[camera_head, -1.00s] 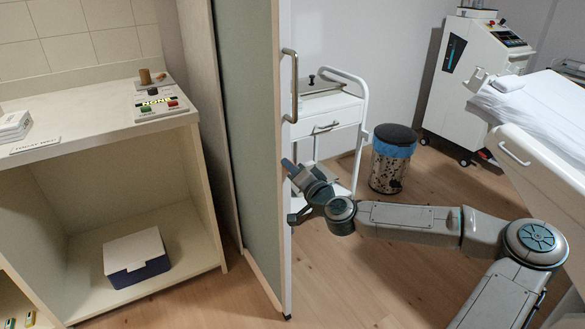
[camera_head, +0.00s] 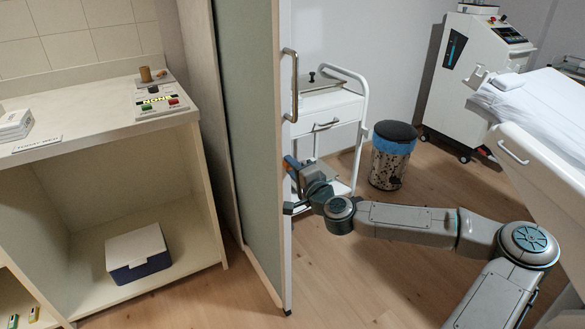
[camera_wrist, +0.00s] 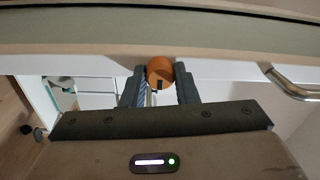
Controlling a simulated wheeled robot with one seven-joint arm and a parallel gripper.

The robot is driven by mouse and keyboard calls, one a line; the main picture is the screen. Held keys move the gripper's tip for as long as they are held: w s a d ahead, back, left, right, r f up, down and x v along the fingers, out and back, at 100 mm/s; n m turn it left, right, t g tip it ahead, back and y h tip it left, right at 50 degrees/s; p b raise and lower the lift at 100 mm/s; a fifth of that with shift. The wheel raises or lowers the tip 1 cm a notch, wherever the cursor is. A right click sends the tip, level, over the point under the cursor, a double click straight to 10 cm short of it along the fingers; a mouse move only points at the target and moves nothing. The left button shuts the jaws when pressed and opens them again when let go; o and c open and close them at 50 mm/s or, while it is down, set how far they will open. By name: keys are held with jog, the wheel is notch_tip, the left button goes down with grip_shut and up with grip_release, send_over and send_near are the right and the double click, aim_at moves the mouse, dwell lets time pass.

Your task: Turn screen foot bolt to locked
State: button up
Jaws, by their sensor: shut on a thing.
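The screen (camera_head: 250,140) is a tall green panel with a pale frame and a metal pull handle (camera_head: 290,85). In the wrist view, a round orange knob with a dark mark, apparently the foot bolt (camera_wrist: 160,70), sits at the screen's pale edge (camera_wrist: 225,66). My gripper (camera_wrist: 160,84) is shut on this knob, one dark finger on each side. In the head view my gripper (camera_head: 293,187) is at the screen's free edge, low down; its fingertips and the knob are hard to make out there. Whether the bolt is locked cannot be told.
A white trolley (camera_head: 335,112) and a bin (camera_head: 390,165) stand behind my arm. A couch (camera_head: 550,120) is at the right. A counter (camera_head: 90,135) with a shelf holding a white-lidded box (camera_head: 137,250) is at the left. Bare floor (camera_head: 370,285) lies in front.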

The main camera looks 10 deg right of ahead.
jog(key=o, duration=1)
jog(key=b+v, duration=0.6)
jog(key=v, duration=0.7)
jog(key=shift+s+d, duration=0.2)
jog(key=shift+s, duration=0.1)
jog(key=shift+f, duration=0.1)
